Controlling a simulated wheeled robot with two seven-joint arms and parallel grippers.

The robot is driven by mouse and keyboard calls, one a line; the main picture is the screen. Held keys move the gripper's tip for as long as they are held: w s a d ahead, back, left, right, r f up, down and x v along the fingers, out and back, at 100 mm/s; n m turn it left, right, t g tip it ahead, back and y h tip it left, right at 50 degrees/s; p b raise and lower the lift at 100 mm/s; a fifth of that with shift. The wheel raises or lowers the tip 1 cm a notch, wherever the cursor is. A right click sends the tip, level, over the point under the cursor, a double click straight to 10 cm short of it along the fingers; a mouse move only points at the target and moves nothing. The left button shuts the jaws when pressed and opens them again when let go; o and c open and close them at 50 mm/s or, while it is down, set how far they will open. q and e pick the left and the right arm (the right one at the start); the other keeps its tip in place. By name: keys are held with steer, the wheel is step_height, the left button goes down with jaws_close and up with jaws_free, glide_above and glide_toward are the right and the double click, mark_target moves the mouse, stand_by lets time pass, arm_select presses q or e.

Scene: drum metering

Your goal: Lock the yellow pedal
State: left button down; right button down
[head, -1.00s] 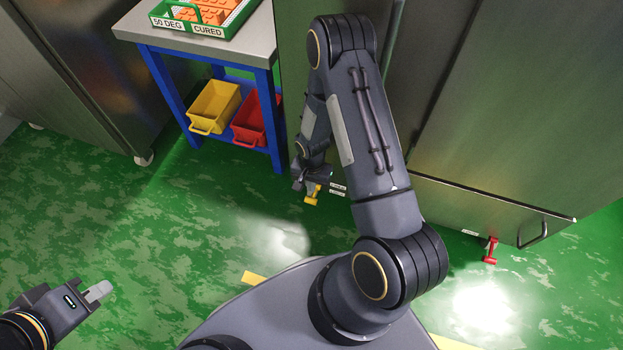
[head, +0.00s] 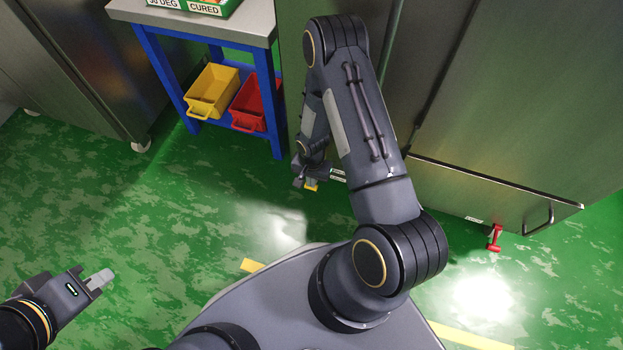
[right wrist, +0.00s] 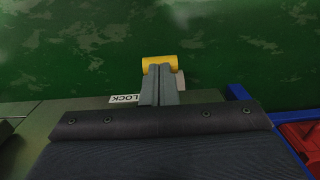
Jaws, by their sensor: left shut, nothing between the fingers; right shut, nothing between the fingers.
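The yellow pedal (head: 311,188) sits low at the front foot of the metal cabinet, mostly hidden behind my right gripper in the head view. In the right wrist view the yellow pedal (right wrist: 158,63) lies just beyond the shut fingertips of my right gripper (right wrist: 160,70). The fingers overlap its near edge; I cannot tell whether they touch it. A white label reading LOCK (right wrist: 124,98) is beside the fingers. In the head view my right gripper (head: 304,184) points down at the pedal. My left gripper (head: 100,280) is shut and empty over the floor at the lower left.
A red pedal (head: 494,238) is at the cabinet foot on the right. A blue-legged bench (head: 190,26) stands left of my right arm, with a yellow bin (head: 212,92) and a red bin (head: 248,104) on its lower shelf. Green floor at the left is clear.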

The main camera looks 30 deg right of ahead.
steer(key=shift+s+a+f+b, duration=0.3)
steer(key=shift+f+b, duration=0.35)
steer(key=shift+f, duration=0.25)
steer(key=shift+s+a+f+b, duration=0.25)
steer(key=shift+a+f+b, duration=0.1)
steer(key=shift+f+b, duration=0.4)
steer(key=shift+s+a+f+b, duration=0.3)
steer(key=shift+f+b, duration=0.25)
steer(key=shift+f, duration=0.45)
steer(key=shift+r+p, duration=0.5)
steer(key=shift+r, duration=0.25)
